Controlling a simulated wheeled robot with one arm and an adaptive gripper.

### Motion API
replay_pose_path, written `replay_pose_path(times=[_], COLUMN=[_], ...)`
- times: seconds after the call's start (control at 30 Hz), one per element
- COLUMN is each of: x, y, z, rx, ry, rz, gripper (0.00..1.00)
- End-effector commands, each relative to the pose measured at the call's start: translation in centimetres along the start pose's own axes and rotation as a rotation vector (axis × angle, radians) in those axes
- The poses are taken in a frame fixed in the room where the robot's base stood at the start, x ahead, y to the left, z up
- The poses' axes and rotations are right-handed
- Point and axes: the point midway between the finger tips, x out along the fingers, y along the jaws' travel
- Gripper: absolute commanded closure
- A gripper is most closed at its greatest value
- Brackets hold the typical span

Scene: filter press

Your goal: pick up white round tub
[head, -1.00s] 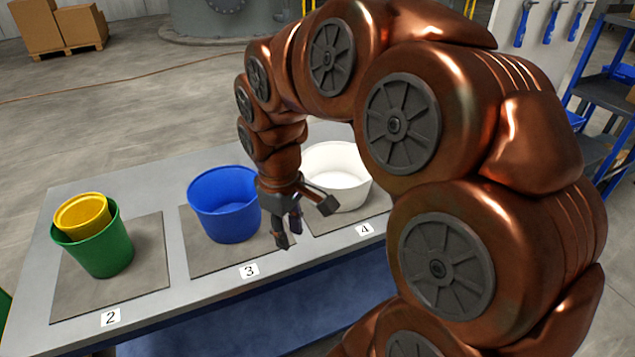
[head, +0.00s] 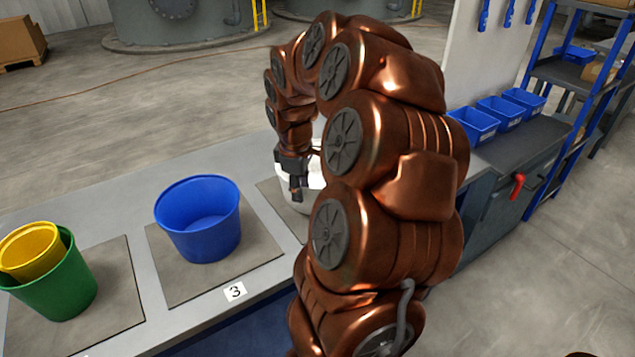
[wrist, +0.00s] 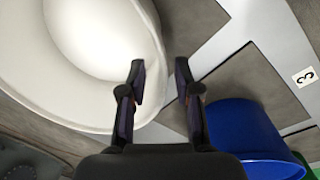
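The white round tub (head: 316,178) stands on the bench at the right, mostly hidden behind my arm in the head view. In the wrist view the white tub (wrist: 95,40) fills the upper left, empty, its rim curving past my fingertips. My gripper (head: 297,190) is at the tub, pointing down. In the wrist view my gripper (wrist: 159,72) has its two fingers apart. The left finger overlaps the tub's inside and the right finger lies outside the rim, with the wall showing between them. Whether either finger touches the wall I cannot tell.
A blue tub (head: 198,222) stands on the mat marked 3, left of my gripper; it is close in the wrist view (wrist: 245,130). A yellow tub (head: 30,252) sits in a green tub (head: 62,290) farther left. Blue bins (head: 475,125) stand on a cabinet at right.

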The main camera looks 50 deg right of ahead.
Motion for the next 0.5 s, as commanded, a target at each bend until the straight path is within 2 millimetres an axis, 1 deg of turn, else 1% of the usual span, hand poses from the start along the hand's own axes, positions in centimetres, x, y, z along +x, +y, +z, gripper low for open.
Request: replay_pose_path(times=[0.17, 0.3, 0.4, 0.5], x=[1.9, 3.8, 4.7, 4.9], y=[-0.1, 0.1, 0.1, 0.1], z=[0.6, 0.7, 0.7, 0.6], rx=[0.002, 0.004, 0.006, 0.005], ry=[-0.007, -0.005, -0.002, 0.0], rz=[-0.008, -0.006, -0.004, -0.002], gripper=[0.68, 0.68, 0.68, 0.68])
